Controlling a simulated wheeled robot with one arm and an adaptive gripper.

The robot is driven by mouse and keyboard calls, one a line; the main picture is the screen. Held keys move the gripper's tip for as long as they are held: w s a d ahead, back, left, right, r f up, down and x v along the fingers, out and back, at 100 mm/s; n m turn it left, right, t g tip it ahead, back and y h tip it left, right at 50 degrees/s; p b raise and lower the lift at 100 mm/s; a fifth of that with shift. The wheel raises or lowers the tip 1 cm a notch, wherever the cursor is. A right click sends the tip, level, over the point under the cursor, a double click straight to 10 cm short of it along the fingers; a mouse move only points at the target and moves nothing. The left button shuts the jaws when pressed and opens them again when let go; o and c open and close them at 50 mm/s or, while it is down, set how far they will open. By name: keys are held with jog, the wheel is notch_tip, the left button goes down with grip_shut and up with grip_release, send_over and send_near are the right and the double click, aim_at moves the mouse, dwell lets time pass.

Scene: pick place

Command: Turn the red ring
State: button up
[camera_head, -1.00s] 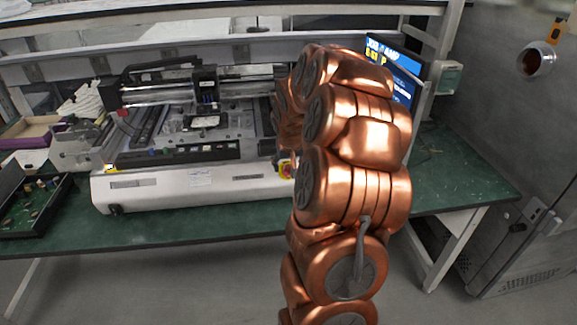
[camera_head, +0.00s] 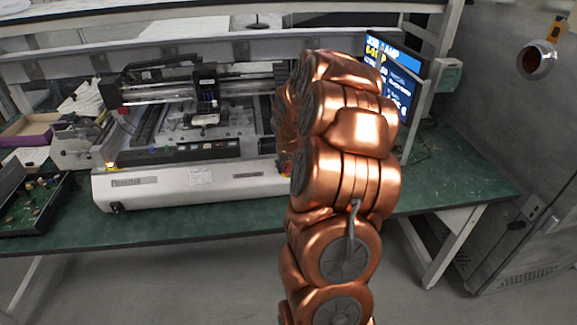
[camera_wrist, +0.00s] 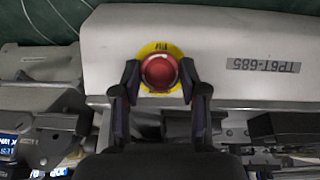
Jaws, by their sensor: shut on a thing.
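The red ring (camera_wrist: 160,72) is a round red knob on a yellow disc (camera_wrist: 147,49), set on the white front of the machine, in the wrist view. My gripper (camera_wrist: 160,80) has one dark finger on each side of the knob and is shut on it. In the head view the knob is mostly hidden behind my copper arm; only a small bit of red and yellow shows beside the arm.
The white machine (camera_head: 150,184) stands on a green bench (camera_head: 160,228). A screen (camera_head: 397,88) stands behind my arm to the right. A black tray (camera_head: 38,205) with small parts lies at the left. A grey metal cabinet (camera_head: 520,150) is at the right.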

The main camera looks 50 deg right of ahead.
jog(key=c, duration=0.3)
jog(key=shift+b, duration=0.3)
jog(key=m+b, duration=0.1)
jog(key=b, duration=0.1)
jog(key=m+t+y+b, duration=0.1)
jog(key=b, duration=0.1)
jog(key=shift+d+f+m+b, duration=0.2)
jog(key=shift+f+m+b, duration=0.1)
jog(key=shift+b, duration=0.05)
jog(key=m+b, duration=0.2)
jog(key=shift+s+r+t+y+b, duration=0.1)
jog(key=shift+s+t+y+b, duration=0.05)
jog(key=shift+t+y+b, duration=0.2)
jog(key=shift+d+r+m+t+y+b, duration=0.15)
jog(key=shift+m+t+y+b, duration=0.2)
jog(key=shift+m+t+b, duration=0.5)
jog(key=shift+r+m, duration=0.1)
jog(key=shift+m, duration=0.15)
jog(key=o, duration=1.1)
jog(key=shift+s, duration=0.1)
